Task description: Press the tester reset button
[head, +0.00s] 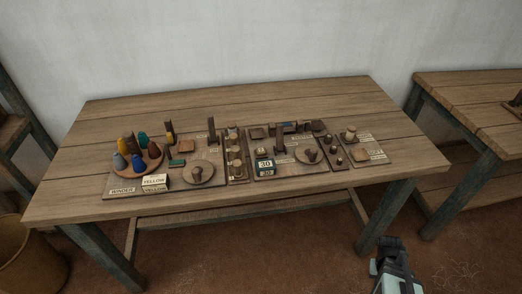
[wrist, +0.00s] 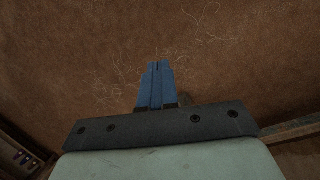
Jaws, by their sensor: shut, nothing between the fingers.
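A row of wooden control panels lies on the wooden table (head: 130,113) in the head view. The labels are mostly too small to read, so I cannot tell which part is the tester reset button. The middle panel has a "30" display (head: 265,165) and a round knob (head: 308,155). The rightmost panel has a square brown pad (head: 358,153) and a pale round knob (head: 350,134). My gripper (wrist: 157,66) shows in the wrist view with its blue fingers together and empty, above the brown floor. It is away from the panels, which the wrist view does not clearly show.
The left panel, marked "WINDER", carries several coloured cones (head: 137,160), a "YELLOW" block (head: 155,182) and a round knob (head: 198,173). A second table (head: 470,95) stands at right, and a basket (head: 30,255) at lower left. The table's back strip is clear.

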